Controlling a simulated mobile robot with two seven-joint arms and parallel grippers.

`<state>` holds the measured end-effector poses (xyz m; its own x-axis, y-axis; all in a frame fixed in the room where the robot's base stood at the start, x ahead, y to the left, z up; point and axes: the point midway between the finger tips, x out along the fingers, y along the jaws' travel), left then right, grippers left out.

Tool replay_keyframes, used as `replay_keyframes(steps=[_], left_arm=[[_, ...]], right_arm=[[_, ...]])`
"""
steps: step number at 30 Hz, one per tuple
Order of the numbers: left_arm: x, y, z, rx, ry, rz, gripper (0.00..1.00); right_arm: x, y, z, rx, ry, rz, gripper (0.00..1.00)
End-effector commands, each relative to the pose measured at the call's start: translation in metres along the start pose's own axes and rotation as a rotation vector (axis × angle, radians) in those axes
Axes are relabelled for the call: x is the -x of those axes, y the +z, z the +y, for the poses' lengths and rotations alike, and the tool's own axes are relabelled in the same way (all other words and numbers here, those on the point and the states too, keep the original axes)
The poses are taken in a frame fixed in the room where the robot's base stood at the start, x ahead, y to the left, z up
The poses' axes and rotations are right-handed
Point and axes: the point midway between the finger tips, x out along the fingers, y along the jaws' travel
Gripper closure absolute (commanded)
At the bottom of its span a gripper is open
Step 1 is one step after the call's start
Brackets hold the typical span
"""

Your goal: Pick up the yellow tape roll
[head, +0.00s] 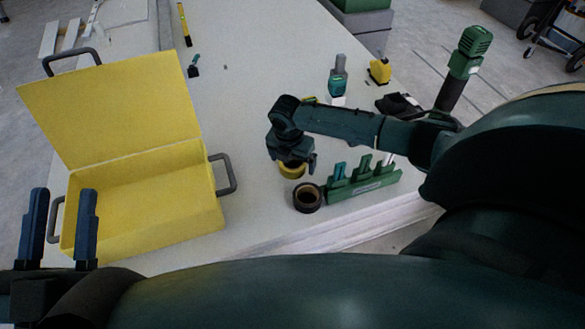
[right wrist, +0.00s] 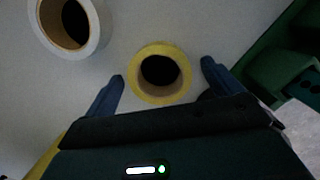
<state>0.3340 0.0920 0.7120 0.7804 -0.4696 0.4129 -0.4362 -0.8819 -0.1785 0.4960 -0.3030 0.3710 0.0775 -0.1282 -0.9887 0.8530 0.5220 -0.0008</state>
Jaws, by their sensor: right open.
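The yellow tape roll (head: 292,172) lies on the pale table, partly hidden in the head view by my right gripper (head: 301,164). In the right wrist view the yellow roll (right wrist: 160,96) shows its round dark hole. It lies between the two blue fingertips of my right gripper (right wrist: 162,72), with a gap on each side. The right gripper is open and holds nothing. My left gripper (head: 62,210) is open and empty, its two fingers in front of the yellow case at the lower left.
An open yellow case (head: 150,205) stands on the left. A whitish roll (right wrist: 97,30) shows in the wrist view. The table's middle is clear.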

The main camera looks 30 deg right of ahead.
Motion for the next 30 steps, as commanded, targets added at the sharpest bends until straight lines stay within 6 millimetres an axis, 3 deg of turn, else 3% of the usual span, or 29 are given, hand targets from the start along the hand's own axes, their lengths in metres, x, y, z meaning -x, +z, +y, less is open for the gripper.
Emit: replay_keyframes(steps=[7,25,30], left_arm=[[-0.0009,-0.0021,-0.0008,-0.009,0.001,0.011,0.64],[-0.0008,-0.0018,-0.0009,-0.008,0.000,0.010,0.64],[-0.0007,-0.0017,-0.0009,-0.008,0.000,0.010,0.64]], right_arm=[[-0.0013,-0.0002,0.0002,0.001,0.001,0.000,0.09],[-0.0012,-0.0002,0.0002,0.000,0.001,0.000,0.57],[-0.0010,-0.0001,0.0003,0.000,0.001,0.000,0.58]])
